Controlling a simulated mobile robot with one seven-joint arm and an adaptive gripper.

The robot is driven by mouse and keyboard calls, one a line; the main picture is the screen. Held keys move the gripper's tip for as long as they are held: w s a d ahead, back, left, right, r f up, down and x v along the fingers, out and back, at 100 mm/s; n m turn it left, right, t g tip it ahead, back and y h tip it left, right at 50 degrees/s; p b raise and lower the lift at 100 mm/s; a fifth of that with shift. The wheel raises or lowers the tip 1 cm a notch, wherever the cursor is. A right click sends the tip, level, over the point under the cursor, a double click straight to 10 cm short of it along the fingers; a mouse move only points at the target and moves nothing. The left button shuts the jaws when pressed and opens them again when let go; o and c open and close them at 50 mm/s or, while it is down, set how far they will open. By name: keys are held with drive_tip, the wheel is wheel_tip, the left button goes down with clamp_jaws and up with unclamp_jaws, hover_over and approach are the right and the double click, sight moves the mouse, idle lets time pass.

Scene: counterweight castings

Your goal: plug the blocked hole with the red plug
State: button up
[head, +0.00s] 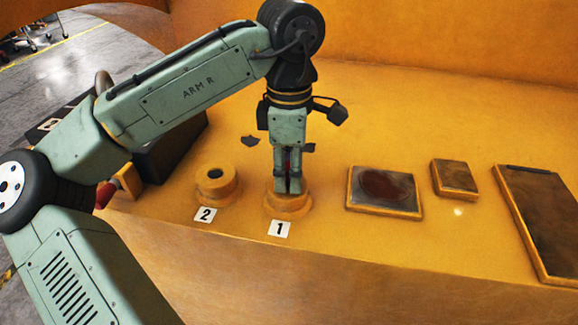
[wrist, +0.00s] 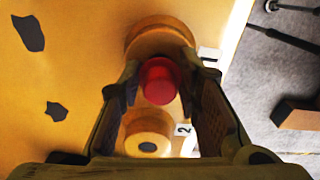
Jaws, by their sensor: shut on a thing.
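My gripper (head: 288,186) points straight down at the round boss labelled 1 (head: 290,206). It is shut on the red plug (wrist: 160,80), which shows between the fingers in the wrist view. In the head view only a thin strip of red shows between the fingers. The top of boss 1 is hidden by the gripper, so I cannot tell whether the plug is in its hole or just above it. Boss 2 (head: 216,184) stands to the left with a dark round opening on top. It also shows in the wrist view (wrist: 147,141).
Right of boss 1 lie a framed plate with a dark red patch (head: 383,190), a small square plate (head: 455,178) and a long dark panel (head: 540,220). A dark box (head: 172,150) stands at the left. The yellow surface behind the bosses is mostly clear.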

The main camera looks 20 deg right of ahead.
drive_tip(key=shift+f, duration=0.35)
drive_tip(key=shift+r, duration=0.15)
drive_tip(key=shift+r+p, duration=0.65)
drive_tip(key=shift+p, duration=0.1)
drive_tip(key=shift+p, duration=0.5)
idle(0.6)
drive_tip(key=shift+f, duration=0.15)
idle(0.7)
drive_tip(key=shift+f+b, duration=0.35)
drive_tip(key=shift+f, duration=0.25)
drive_tip(key=shift+r, duration=0.1)
drive_tip(key=shift+r+p, duration=0.3)
drive_tip(key=shift+r, duration=0.35)
